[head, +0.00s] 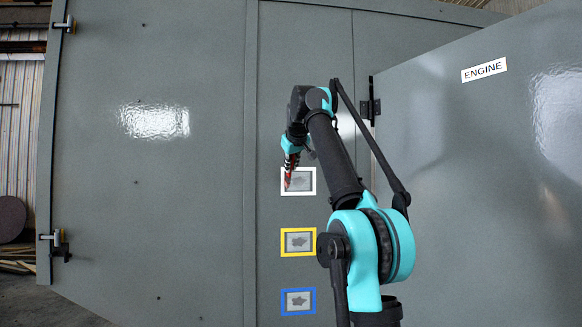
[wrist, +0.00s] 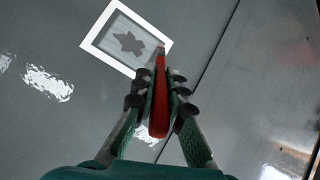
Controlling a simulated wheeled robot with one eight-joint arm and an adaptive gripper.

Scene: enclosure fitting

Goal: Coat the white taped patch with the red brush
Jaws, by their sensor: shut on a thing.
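The white taped patch (head: 305,180) is the top one of a column of taped patches on the grey panel. In the wrist view it shows as a white frame (wrist: 90,42) around a lighter area with a dark grey blotch. My gripper (wrist: 160,88) is shut on the red brush (wrist: 159,108), its fingers on both sides of the handle. The brush tip points at the lower right edge of the white frame; I cannot tell whether it touches. In the head view the brush (head: 288,180) overlaps the left part of the white patch.
A yellow taped patch (head: 298,242) and a blue taped patch (head: 298,301) lie below the white one, each with a dark blotch. An open door labelled ENGINE (head: 484,70) stands to the right of my arm. A hinged grey panel (head: 150,200) fills the left.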

